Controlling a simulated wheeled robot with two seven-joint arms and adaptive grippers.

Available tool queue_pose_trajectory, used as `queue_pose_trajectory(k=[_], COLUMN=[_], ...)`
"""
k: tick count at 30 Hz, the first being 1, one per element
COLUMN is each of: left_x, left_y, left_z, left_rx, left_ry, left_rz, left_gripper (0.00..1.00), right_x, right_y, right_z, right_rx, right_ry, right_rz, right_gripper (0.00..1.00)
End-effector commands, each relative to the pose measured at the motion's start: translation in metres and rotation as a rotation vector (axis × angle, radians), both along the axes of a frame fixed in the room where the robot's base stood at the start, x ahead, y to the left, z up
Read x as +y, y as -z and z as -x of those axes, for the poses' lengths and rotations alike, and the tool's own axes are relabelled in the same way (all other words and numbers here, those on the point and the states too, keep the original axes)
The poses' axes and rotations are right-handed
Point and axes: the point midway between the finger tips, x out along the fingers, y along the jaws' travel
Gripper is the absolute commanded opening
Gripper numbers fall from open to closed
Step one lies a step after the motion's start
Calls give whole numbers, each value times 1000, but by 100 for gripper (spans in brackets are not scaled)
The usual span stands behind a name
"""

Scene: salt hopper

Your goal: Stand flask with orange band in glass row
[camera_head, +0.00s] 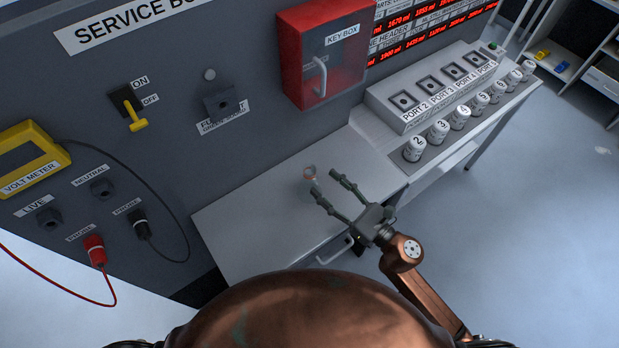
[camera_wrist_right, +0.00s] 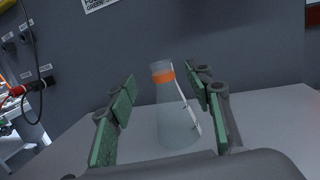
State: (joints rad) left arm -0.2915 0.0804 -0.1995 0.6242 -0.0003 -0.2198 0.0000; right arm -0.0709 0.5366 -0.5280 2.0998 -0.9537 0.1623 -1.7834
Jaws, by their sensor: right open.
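The flask with the orange band (camera_head: 310,173) is a small clear cone-shaped vessel standing upright on the light grey counter (camera_head: 240,222) in the head view. In the right wrist view the flask (camera_wrist_right: 174,108) shows its orange band near the neck. My right gripper (camera_head: 324,186) is open, its fingers pointing towards the flask. In the right wrist view the flask appears between the two green-padded fingers, a little beyond them; I cannot tell whether either finger touches it. My left gripper is not in view. I cannot make out a glass row.
A red key box (camera_head: 325,52) hangs on the wall behind the counter. A port panel (camera_head: 430,87) and a row of numbered white jars (camera_head: 438,131) stand to the right. A yellow volt meter (camera_head: 30,157) and cables are at left. The counter left of the flask is clear.

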Motion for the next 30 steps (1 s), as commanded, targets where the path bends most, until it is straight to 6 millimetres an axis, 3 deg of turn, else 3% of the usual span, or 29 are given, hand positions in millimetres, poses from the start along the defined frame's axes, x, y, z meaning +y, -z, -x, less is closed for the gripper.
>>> queue_pose_trajectory(k=[8,15,25,30], left_x=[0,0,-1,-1], left_y=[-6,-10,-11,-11], left_z=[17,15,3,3], left_rx=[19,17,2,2], left_ry=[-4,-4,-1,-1], left_rz=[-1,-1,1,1], left_gripper=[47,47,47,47], right_x=[22,46,51,51], right_y=[-5,-7,-7,-7], right_z=[-21,-45,-49,-49], right_rx=[-3,0,2,2], right_ry=[1,2,3,4], right_rz=[-2,-3,-3,-3], right_gripper=[47,47,47,35])
